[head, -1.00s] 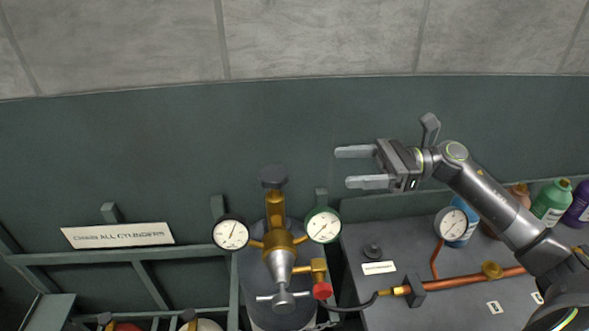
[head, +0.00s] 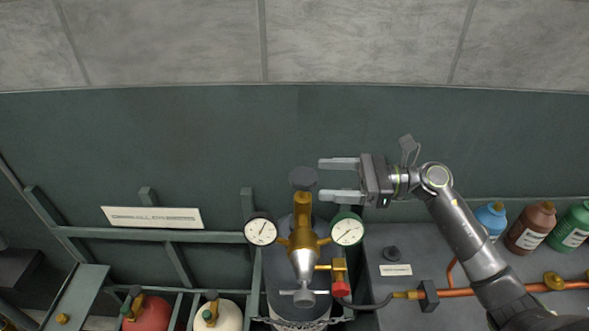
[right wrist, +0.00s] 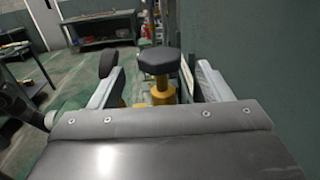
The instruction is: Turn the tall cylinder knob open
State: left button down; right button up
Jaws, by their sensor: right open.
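The tall cylinder (head: 285,268) stands upright in a rack, with a brass valve (head: 303,235) and a dark knob (head: 303,179) on top. The knob also shows in the right wrist view (right wrist: 160,61), between the two fingers and ahead of them. My right gripper (head: 332,179) is open and empty. In the head view its fingers point left, with their tips just right of the knob; I see no contact. My left gripper is not in view.
Two gauges, one black-rimmed (head: 261,231) and one green-rimmed (head: 347,229), flank the valve. A red fitting (head: 341,289) and hose lead to a copper pipe (head: 460,293). Bottles (head: 530,226) stand at right. Red (head: 147,313) and white (head: 219,315) cylinders stand lower left.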

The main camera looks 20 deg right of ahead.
aim_at(295, 175)
jog(key=p+x, duration=0.3)
jog(key=x, duration=0.3)
jog(key=shift+w+a+r, duration=0.1)
jog(key=shift+a+r, duration=0.05)
jog(key=shift+a, duration=0.15)
jog(key=shift+w+a, duration=0.15)
jog(key=shift+a, duration=0.3)
jog(key=c, duration=1)
